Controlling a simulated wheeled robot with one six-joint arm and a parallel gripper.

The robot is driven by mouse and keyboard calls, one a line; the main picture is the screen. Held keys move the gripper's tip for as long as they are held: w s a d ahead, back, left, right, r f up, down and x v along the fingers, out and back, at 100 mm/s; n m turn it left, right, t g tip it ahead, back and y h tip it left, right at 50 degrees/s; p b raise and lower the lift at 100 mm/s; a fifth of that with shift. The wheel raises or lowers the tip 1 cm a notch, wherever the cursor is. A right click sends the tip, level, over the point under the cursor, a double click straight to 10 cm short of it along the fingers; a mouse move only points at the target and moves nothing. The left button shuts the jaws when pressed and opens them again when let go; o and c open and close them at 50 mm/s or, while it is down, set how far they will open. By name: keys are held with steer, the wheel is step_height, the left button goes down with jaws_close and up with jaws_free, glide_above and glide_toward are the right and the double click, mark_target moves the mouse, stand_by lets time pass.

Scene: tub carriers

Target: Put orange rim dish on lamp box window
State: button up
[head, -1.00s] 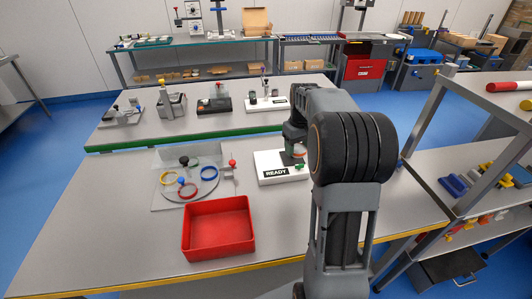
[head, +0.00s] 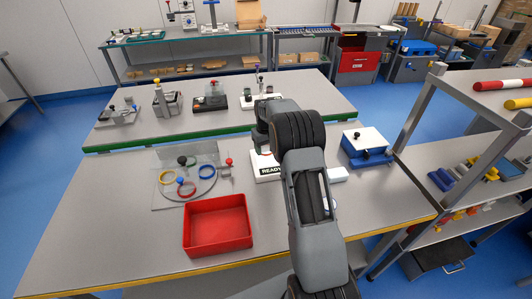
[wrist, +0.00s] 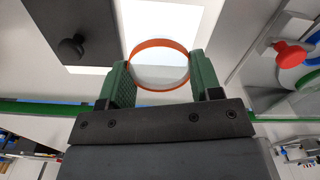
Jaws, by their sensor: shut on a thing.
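My gripper (wrist: 160,88) is shut on the orange rim dish (wrist: 160,43), with one green fingertip on each side of it in the wrist view. The dish has an orange rim and a pale, see-through middle. Behind it is a bright white window (wrist: 135,22) of what looks like the lamp box. I cannot tell whether the dish touches the window or is above it. In the head view the white box marked READY (head: 268,171) is partly hidden by my arm.
A dark grey plate with a black knob (wrist: 70,48) lies left of the window, a red knob (wrist: 290,52) right. In the head view a ring board (head: 165,199), a red bin (head: 218,245) and a blue box with white top (head: 365,157) stand nearby.

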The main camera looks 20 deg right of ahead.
mark_target(265, 149)
steer(key=shift+f, duration=1.6)
steer(key=shift+f, duration=0.1)
steer(key=shift+f, duration=0.15)
steer(key=o, duration=0.6)
